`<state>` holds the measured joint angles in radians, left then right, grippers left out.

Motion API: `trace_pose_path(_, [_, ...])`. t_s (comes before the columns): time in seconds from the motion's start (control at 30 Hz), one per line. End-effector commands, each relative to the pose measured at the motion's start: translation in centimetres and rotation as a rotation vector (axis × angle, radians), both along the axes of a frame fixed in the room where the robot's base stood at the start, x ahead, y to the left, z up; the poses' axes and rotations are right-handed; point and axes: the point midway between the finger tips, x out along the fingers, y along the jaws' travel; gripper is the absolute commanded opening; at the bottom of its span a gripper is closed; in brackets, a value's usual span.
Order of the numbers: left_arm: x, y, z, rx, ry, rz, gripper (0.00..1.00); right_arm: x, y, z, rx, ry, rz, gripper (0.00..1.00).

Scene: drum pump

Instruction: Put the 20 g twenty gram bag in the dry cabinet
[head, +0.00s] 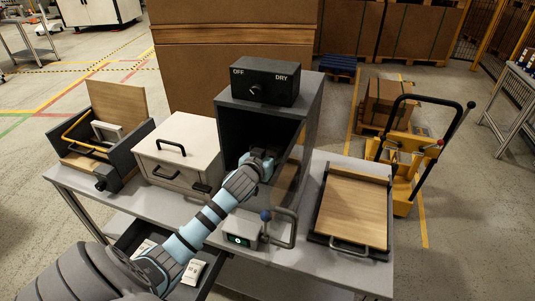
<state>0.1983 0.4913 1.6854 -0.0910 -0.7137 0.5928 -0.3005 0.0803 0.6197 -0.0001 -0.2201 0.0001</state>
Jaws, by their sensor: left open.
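The dry cabinet (226,130) is a dark grey box at the middle of the table, with an OFF/DRY knob box (264,82) on top. Its front is open and the inside is dark. My left gripper (264,156) reaches into the opening and is open. I cannot make out a bag at its fingers; the wrist hides part of the inside. Two white bags, one more to the right (194,272) and one more to the left (144,248), lie in an open drawer (209,280) below the table's front edge. Their print is too small to read. My right gripper is out of view.
A cream box with a black handle (180,148) stands left of the cabinet. A small device with a green display (240,238) sits in front.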

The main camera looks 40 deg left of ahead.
Motion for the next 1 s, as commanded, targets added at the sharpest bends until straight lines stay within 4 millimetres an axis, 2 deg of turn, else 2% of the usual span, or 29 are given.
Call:
trace_pose_path(0.17, [-1.8,-0.6,0.7,0.002,0.002,-0.002,0.57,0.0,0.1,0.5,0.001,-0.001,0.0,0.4])
trace_pose_path(0.4, [-7.6,-2.7,2.7,0.004,0.002,-0.003,0.57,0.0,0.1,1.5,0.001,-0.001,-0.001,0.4])
trace_pose_path(0.53, [-9.9,-3.5,3.4,0.003,0.001,-0.001,0.57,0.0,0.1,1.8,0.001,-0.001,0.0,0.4])
trace_pose_path(0.67, [-10.7,-3.8,3.6,-0.001,0.0,0.0,0.57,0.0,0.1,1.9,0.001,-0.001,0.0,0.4])
trace_pose_path(1.0, [-10.7,-3.8,3.5,-0.001,0.0,0.0,0.57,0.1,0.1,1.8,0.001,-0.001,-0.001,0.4])
